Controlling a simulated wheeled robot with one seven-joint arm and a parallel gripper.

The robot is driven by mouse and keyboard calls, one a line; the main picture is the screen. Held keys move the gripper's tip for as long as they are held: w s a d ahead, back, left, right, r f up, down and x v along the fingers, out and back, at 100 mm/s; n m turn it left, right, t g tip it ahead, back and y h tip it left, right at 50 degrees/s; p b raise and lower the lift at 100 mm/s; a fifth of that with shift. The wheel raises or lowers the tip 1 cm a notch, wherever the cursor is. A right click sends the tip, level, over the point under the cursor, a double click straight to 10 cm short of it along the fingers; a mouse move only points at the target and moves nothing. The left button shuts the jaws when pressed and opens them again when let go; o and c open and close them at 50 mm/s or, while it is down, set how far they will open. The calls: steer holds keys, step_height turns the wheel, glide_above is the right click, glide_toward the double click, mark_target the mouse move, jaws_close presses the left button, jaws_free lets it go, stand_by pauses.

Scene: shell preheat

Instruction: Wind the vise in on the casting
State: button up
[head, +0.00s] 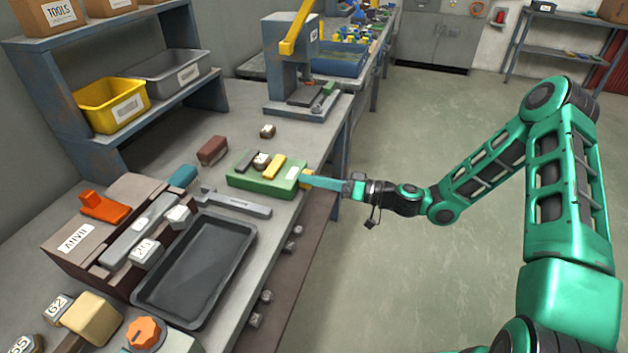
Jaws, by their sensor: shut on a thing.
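The green vise (245,183) sits at the bench's right edge, with a white label on its top. A dark fixed-looking jaw (246,161) and a yellow jaw (274,166) stand on it. A small brown casting with a pale top (261,161) sits between these jaws; whether both touch it is too small to tell. A yellow handle (308,178) shows at the vise's right end, over the bench edge. My gripper (311,180) reaches in from the right and is shut on this handle, hiding part of it.
A grey bar (240,205) and a dark tray (150,297) lie in front. A blue-grey press (292,60) stands farther back. The floor right of the bench is clear.

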steer(key=shift+w+d+m, duration=0.15)
steer(key=shift+w+m, duration=0.1)
steer(key=shift+m, duration=0.05)
steer(key=o, duration=1)
steer(key=shift+o, duration=0.2)
steer(key=shift+s+f, duration=0.15)
steer(key=shift+s, duration=0.05)
steer(key=shift+s, duration=0.1)
